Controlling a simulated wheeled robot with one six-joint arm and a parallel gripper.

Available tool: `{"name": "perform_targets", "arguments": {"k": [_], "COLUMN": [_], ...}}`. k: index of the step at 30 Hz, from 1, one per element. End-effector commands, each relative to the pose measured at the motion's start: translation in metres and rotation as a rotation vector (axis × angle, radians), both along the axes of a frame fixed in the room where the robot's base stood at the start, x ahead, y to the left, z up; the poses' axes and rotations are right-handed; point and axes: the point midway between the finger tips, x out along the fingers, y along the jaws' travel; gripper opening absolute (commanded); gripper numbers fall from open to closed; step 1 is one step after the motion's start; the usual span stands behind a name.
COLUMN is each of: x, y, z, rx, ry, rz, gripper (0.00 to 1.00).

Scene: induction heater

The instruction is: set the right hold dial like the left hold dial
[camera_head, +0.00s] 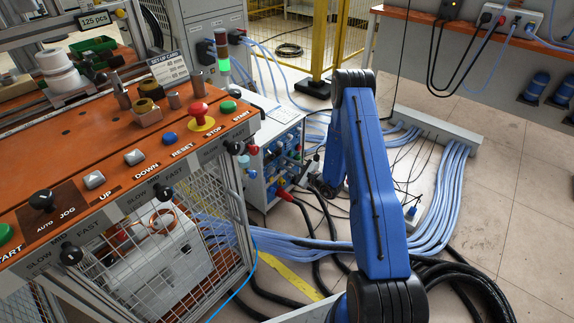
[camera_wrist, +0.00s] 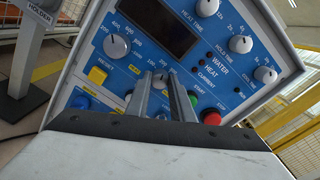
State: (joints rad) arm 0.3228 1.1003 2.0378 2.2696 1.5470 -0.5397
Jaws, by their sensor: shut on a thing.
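In the wrist view, a tilted blue control panel (camera_wrist: 85,60) carries several white-grey dials. One dial (camera_wrist: 240,45) at the upper right has the label HOLD TIME beside it. I cannot read its pointer. A second dial (camera_wrist: 117,46) sits at the left, inside a numbered scale. My gripper (camera_wrist: 164,82) reaches to the lower middle of the panel. Its two fingers are shut on a small dial between their tips, which is mostly hidden. I cannot make out that dial's label or pointer, nor tell which is the left or right hold dial. The white cabinet (camera_head: 256,178) shows in the head view.
In the wrist view, a green button (camera_wrist: 190,116) and a red button (camera_wrist: 211,117) are close to the right finger. In the head view, an orange console (camera_head: 75,160) stands left of the cabinet. Cables (camera_head: 447,190) cover the floor at the right.

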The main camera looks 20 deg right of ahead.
Motion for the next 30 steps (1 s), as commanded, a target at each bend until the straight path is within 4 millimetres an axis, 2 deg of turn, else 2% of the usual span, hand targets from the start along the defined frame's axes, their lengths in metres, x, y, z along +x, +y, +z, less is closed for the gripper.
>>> {"name": "perform_targets", "arguments": {"k": [20,21,23,30], "x": [-0.0013,-0.0013,-0.0011,-0.0006], "y": [0.0001,0.0001,0.0001,0.0001], "z": [-0.0008,-0.0008,-0.0008,-0.0003], "rx": [-0.064,-0.064,-0.064,-0.064], "ry": [-0.035,-0.035,-0.035,-0.036], "rz": [0.000,0.000,0.000,0.000], "gripper": [0.00,0.23,0.38,0.40]}}
